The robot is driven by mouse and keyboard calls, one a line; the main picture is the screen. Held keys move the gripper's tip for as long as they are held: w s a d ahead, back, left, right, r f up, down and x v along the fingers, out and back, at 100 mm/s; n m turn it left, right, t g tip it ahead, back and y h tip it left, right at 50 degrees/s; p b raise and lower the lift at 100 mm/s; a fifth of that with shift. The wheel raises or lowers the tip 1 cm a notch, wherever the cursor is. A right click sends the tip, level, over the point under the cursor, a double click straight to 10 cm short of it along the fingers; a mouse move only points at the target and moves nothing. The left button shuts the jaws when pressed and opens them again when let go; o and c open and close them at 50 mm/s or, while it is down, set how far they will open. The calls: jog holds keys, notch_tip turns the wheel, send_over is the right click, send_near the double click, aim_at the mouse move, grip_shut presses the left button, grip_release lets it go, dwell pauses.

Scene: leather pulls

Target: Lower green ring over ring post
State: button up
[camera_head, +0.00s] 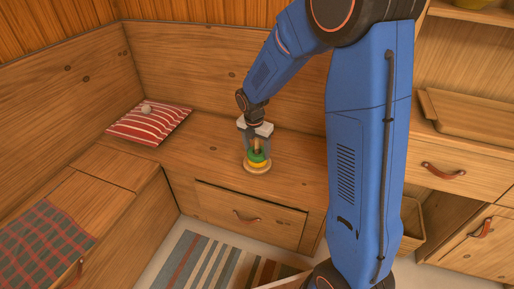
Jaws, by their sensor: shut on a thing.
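The green ring (257,156) is around the wooden ring post (257,145), low down near a yellow ring (258,164). The post stands upright on a round pale wooden base (257,169) on the wooden bench. My gripper (256,150) comes down from above, its fingers on either side of the post at the green ring, shut on the ring. Whether the green ring touches the yellow ring is too small to tell.
A red and white striped cushion (150,123) with a small pale round object (146,108) lies left on the bench (205,150). A drawer with a leather pull (246,217) is below. A plaid cloth (42,242) lies at lower left. Bench space around the post is clear.

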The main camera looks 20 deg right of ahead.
jog(key=shift+f, duration=0.15)
jog(key=o, duration=1.1)
jog(key=shift+o, duration=0.2)
notch_tip(320, 180, up, 17)
jog(key=s+a, duration=0.1)
jog(key=shift+s+a, duration=0.2)
jog(key=shift+a, duration=0.05)
